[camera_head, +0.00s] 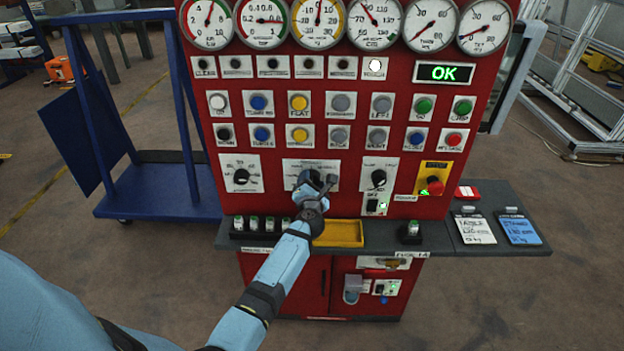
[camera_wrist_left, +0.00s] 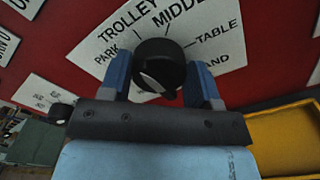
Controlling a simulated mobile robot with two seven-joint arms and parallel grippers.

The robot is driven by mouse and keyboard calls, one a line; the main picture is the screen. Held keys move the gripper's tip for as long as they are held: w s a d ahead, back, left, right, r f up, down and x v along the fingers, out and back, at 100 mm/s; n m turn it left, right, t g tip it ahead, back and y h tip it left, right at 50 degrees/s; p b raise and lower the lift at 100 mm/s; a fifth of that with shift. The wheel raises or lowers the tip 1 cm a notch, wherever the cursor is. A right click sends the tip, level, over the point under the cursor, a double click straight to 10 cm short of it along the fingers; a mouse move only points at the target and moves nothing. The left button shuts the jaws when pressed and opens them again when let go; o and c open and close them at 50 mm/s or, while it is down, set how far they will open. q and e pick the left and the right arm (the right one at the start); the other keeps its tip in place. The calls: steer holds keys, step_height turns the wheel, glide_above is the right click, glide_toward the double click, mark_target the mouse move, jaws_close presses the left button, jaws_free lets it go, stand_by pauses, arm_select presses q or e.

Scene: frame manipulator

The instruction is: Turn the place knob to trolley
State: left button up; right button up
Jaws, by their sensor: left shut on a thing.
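The place knob (camera_wrist_left: 160,62) is a round black knob with a white mark on its lower part in the left wrist view. Its white label plate (camera_wrist_left: 225,25) reads PARK, TROLLEY, MIDDLE and TABLE, plus a partly hidden word. I cannot tell for sure which word the knob points at. My left gripper (camera_wrist_left: 160,85) is shut on the knob, with one blue finger on each side. In the head view my left gripper (camera_head: 314,186) covers most of the knob in front of the middle plate (camera_head: 294,165) on the red panel. My right gripper is not in view.
Other black knobs sit left (camera_head: 241,176) and right (camera_head: 378,177) of the middle plate. A red emergency button (camera_head: 434,186) is further right. A yellow tray (camera_head: 340,234) lies on the grey ledge (camera_head: 378,242) below. A blue trolley (camera_head: 155,190) stands left of the panel.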

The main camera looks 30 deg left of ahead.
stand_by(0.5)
arm_select(q)
steer(key=o, duration=0.9)
